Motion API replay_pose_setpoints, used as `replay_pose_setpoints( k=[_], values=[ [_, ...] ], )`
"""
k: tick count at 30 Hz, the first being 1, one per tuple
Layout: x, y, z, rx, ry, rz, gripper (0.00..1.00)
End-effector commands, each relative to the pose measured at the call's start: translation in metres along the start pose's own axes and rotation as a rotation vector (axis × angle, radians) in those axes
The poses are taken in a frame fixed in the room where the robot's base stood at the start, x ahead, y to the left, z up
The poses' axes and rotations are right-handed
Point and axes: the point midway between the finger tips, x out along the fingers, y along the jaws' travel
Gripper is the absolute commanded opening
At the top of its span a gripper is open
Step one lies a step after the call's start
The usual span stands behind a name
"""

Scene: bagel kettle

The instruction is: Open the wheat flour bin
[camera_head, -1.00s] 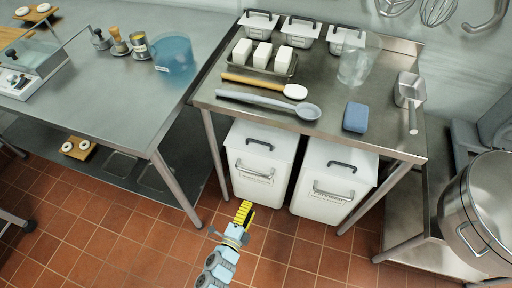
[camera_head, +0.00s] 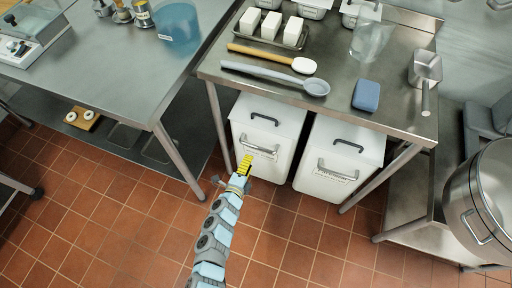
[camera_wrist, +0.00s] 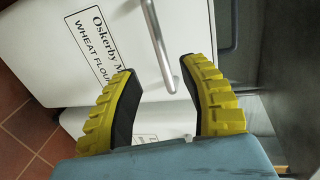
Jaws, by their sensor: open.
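The wheat flour bin (camera_head: 270,133) is the left of two white bins under the steel table. Its closed top has a dark lid handle (camera_head: 265,118), and its front has a metal bar handle (camera_head: 261,152). In the wrist view the bin (camera_wrist: 50,50) shows its "WHEAT FLOUR" label, and the bar handle (camera_wrist: 157,42) reaches down between the fingertips. My gripper (camera_head: 245,162) has yellow-backed fingers and is close to the left end of that handle. In the wrist view my gripper (camera_wrist: 160,70) is open; whether it touches the bar, I cannot tell.
The second white bin (camera_head: 342,152) stands just right. Table legs (camera_head: 218,130) flank the bins. The table (camera_head: 330,90) above holds spoons, a blue block (camera_head: 366,95) and a scoop (camera_head: 425,70). The tiled floor (camera_head: 290,240) in front is clear. A large pot (camera_head: 490,200) is at right.

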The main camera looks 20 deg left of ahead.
Motion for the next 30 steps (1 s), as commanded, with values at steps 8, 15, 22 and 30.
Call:
replay_pose_setpoints(
  k=[8, 15, 22, 30],
  values=[
    [0.033, 0.0, -0.001, -0.001, 0.001, -0.002, 0.43],
    [0.057, 0.001, -0.001, -0.001, 0.0, -0.001, 0.43],
    [0.077, 0.002, 0.0, 0.0, -0.001, 0.002, 0.43],
    [0.089, 0.0, -0.001, 0.0, 0.0, -0.001, 0.43]
  ],
)
